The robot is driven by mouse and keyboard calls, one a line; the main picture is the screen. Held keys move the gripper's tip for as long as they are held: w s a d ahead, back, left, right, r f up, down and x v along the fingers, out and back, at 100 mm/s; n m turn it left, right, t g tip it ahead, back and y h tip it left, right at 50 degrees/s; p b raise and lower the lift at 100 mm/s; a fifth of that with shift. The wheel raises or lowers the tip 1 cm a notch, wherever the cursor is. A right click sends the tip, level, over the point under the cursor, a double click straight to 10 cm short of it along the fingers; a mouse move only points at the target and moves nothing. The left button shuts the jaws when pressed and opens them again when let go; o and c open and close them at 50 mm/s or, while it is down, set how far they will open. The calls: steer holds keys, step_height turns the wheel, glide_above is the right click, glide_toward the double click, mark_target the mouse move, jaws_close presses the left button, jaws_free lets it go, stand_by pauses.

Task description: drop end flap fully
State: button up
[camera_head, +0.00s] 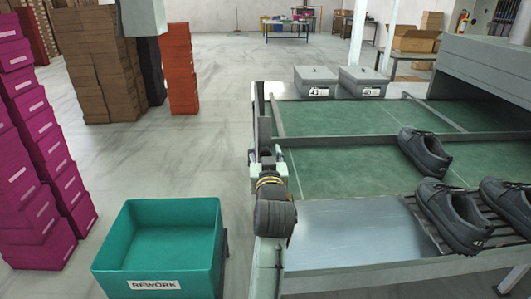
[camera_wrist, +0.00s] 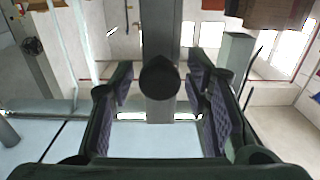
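My gripper (camera_wrist: 160,82) is open in the wrist view, with dark fingers and purple pads on both sides. A grey upright bar with a round dark knob (camera_wrist: 159,77) shows between the fingers; I cannot tell whether they touch it. A smooth grey metal plate (camera_head: 345,228) lies at the near end of the green line in the head view. It looks about level with the belt, and I cannot tell whether it is the end flap. A dark rounded part with brass rings (camera_head: 275,215) is at the line's left edge. I cannot make out my gripper for certain in the head view.
Dark shoes (camera_head: 425,152) stand on the green belt and on a rack at the right. Two grey boxes (camera_head: 316,80) stand at the far end. A teal rework bin (camera_head: 160,240) is left of the line. Magenta boxes (camera_head: 40,150) are stacked at far left. Floor between is clear.

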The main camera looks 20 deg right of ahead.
jaws_close()
stand_by(0.3)
stand_by(0.3)
